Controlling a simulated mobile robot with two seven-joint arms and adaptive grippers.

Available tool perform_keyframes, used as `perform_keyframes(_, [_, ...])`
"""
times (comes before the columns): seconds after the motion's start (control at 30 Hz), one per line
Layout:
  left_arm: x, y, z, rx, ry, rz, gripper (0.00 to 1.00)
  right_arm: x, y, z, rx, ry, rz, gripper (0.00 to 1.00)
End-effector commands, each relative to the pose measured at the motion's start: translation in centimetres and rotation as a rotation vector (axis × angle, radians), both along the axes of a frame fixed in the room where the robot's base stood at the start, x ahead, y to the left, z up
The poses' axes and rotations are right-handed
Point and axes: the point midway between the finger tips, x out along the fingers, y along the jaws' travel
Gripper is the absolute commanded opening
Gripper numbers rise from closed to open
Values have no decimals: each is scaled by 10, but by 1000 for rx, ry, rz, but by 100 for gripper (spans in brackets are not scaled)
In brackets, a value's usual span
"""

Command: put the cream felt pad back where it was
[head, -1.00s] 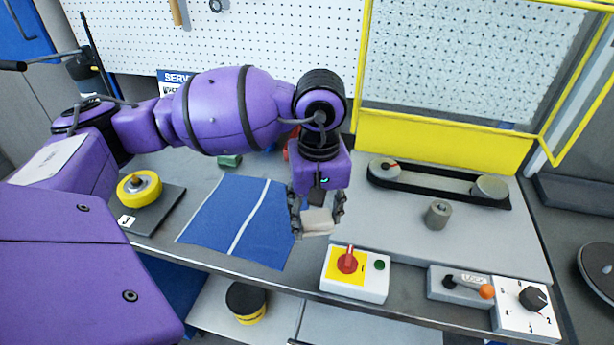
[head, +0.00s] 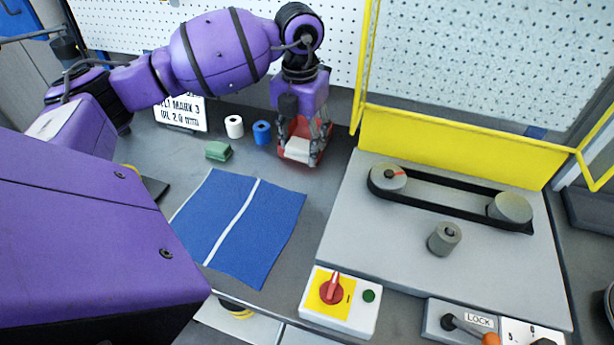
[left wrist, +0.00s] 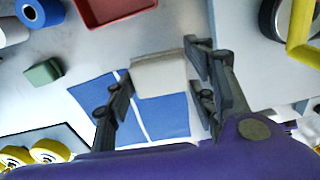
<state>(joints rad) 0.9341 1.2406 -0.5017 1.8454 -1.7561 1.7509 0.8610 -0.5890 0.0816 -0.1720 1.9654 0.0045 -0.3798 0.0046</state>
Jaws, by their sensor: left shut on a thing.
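My left gripper (head: 302,143) is shut on the cream felt pad (head: 297,149), a pale block between its two fingers. In the left wrist view the pad (left wrist: 160,76) shows between the fingers, in front of the blue mat (left wrist: 165,115). In the head view the gripper and pad overlap a small red tray (head: 287,157) and hide much of it. In the left wrist view the red tray (left wrist: 118,12) lies beyond the pad, apart from it in the picture. My right gripper is not in view.
A white roll (head: 234,126), a blue roll (head: 262,132) and a green block (head: 218,150) stand left of the tray. The blue mat (head: 240,225) lies in front. A belt unit (head: 450,195) on a grey plate and a yellow guard (head: 450,145) are to the right.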

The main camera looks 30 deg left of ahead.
Motion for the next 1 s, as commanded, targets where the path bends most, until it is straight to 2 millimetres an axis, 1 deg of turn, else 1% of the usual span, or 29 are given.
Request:
perform_keyframes(0.07, [1,3,-3,0,2,52,26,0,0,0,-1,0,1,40])
perform_keyframes(0.17, [0,4,-16,-1,4,78,26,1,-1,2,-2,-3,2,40])
perform_keyframes(0.33, [0,3,-47,-1,3,77,26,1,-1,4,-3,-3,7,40])
perform_keyframes(0.4, [1,3,-56,-1,1,77,26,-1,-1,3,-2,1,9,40])
perform_keyframes(0.57, [1,4,-67,0,1,75,26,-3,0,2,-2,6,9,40])
perform_keyframes(0.77, [0,3,-95,0,2,75,26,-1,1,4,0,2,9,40])
perform_keyframes(0.83, [1,3,-99,-1,0,74,26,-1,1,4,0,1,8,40])
perform_keyframes(1.0, [1,3,-100,0,-1,73,26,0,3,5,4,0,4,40])
